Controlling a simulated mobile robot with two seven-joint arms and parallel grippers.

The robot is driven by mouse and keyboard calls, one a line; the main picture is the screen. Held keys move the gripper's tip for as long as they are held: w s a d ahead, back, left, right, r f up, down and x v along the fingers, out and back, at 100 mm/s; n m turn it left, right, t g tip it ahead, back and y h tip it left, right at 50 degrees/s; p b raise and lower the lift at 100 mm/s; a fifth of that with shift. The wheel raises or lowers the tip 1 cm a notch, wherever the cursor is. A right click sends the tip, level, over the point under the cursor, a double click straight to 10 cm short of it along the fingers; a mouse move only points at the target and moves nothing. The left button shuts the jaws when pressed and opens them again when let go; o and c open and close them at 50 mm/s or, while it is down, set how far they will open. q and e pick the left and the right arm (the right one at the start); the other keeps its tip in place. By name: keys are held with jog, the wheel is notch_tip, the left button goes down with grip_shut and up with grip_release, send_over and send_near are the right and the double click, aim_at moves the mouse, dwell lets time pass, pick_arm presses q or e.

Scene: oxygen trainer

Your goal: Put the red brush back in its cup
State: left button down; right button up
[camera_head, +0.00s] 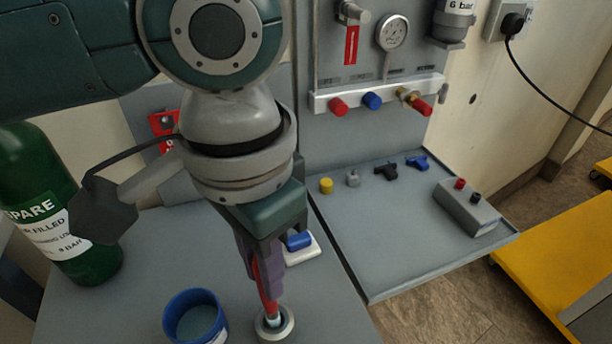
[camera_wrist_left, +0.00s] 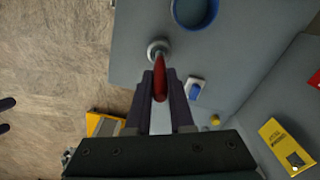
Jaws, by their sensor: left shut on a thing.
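My left gripper (camera_head: 263,268) is shut on the red brush (camera_head: 268,296), which it holds roughly upright, pointing down. The brush also shows between the fingers in the left wrist view (camera_wrist_left: 160,80). Its pale lower end is at the opening of a small round grey cup (camera_head: 287,330) at the table's front. I cannot tell how deep the end sits in it. The cup also shows just beyond the brush in the left wrist view (camera_wrist_left: 158,44).
A blue tub (camera_head: 181,329) stands left of the small cup. A white block with a blue top (camera_head: 299,241) lies close behind the gripper. A green cylinder (camera_head: 88,262) stands at the left. The right-hand shelf carries several small parts and a grey box (camera_head: 466,208).

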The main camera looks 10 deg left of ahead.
pick_arm(q)
notch_tip(320, 180, down, 3)
jog(key=c, duration=0.8)
grip_release()
jog(key=shift+r, duration=0.1)
notch_tip(320, 180, up, 12)
jog(key=shift+p, duration=0.9)
jog(key=s+d+f+n+t+h, duration=0.1)
jog(key=s+d+f+t+h, duration=0.1)
jog(key=s+d+f+h, duration=0.25)
jog(key=s+a+f+n+y, duration=0.1)
jog(key=s+a, duration=0.1)
jog(key=a, duration=0.2)
jog(key=s+a+f+n+t+y, duration=0.1)
jog(key=s+a+y, duration=0.1)
jog(key=a, duration=0.3)
jog(key=s+a+f+n+y, duration=0.1)
jog(key=s+a, duration=0.2)
jog(key=a, duration=0.1)
jog(key=shift+s+a+f+n+t, duration=0.3)
jog(key=shift+s+a+f+n, duration=0.05)
jog(key=shift+a+n, duration=0.05)
